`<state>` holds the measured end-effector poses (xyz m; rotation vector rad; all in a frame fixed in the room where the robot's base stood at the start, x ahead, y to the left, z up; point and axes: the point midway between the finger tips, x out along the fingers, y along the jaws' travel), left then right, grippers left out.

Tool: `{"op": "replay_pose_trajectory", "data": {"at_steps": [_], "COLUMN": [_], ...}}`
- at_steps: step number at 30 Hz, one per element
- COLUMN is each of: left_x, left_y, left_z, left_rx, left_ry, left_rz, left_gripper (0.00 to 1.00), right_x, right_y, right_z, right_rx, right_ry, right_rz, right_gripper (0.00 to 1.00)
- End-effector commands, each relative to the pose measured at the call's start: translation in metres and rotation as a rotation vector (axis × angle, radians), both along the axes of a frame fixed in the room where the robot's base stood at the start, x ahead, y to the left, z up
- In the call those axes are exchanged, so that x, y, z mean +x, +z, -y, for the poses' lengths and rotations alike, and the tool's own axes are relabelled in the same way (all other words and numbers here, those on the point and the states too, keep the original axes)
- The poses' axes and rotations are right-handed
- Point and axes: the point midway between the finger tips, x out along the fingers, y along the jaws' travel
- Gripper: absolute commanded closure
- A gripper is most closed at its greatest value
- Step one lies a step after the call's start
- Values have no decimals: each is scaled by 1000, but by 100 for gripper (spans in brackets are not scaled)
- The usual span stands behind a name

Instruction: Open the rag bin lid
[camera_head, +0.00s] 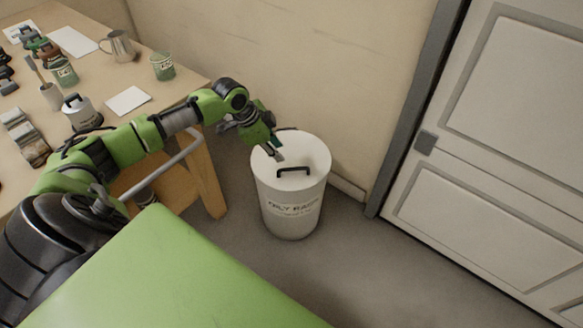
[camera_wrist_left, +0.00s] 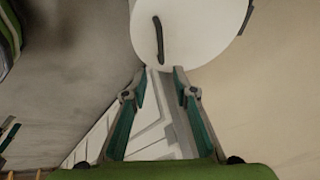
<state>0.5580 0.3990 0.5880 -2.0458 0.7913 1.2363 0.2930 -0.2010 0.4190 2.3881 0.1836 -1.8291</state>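The rag bin (camera_head: 290,208) is a white round bin with dark lettering, standing upright on the floor by the wall. Its flat white lid (camera_head: 312,152) lies closed on top, with a dark bar handle (camera_head: 293,170) near the front edge. In the left wrist view the lid (camera_wrist_left: 200,30) fills the top middle, and the handle (camera_wrist_left: 158,40) shows on it. My left gripper (camera_head: 277,154) is over the lid, behind and left of the handle. In the left wrist view its fingers (camera_wrist_left: 160,80) are apart with nothing between them. My right gripper is not in view.
A wooden bench (camera_head: 185,85) with cans, a jug (camera_head: 120,46) and papers stands at the left, its leg near the bin. A wall is behind the bin. A pale panelled door (camera_head: 480,190) is at the right. The floor (camera_head: 370,270) in front is clear.

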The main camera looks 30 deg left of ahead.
Motion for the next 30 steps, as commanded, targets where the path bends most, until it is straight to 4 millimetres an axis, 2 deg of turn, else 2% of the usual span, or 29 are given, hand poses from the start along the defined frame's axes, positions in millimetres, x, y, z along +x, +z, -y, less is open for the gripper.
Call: {"op": "replay_pose_trajectory", "data": {"at_steps": [9, 17, 21, 30], "left_x": [23, 37, 44, 47], "left_y": [-54, -87, -102, -109], "left_z": [11, 17, 20, 21], "left_rx": [-2, -1, -1, 1], "left_ry": [4, 2, 4, 3], "left_rz": [1, 1, 3, 2], "left_gripper": [74, 74, 74, 74], "right_x": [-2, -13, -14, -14], "right_y": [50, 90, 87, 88], "right_z": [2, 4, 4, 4], "right_rx": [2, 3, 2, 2], "right_ry": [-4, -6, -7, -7], "right_rz": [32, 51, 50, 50], "right_gripper": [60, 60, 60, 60]}}
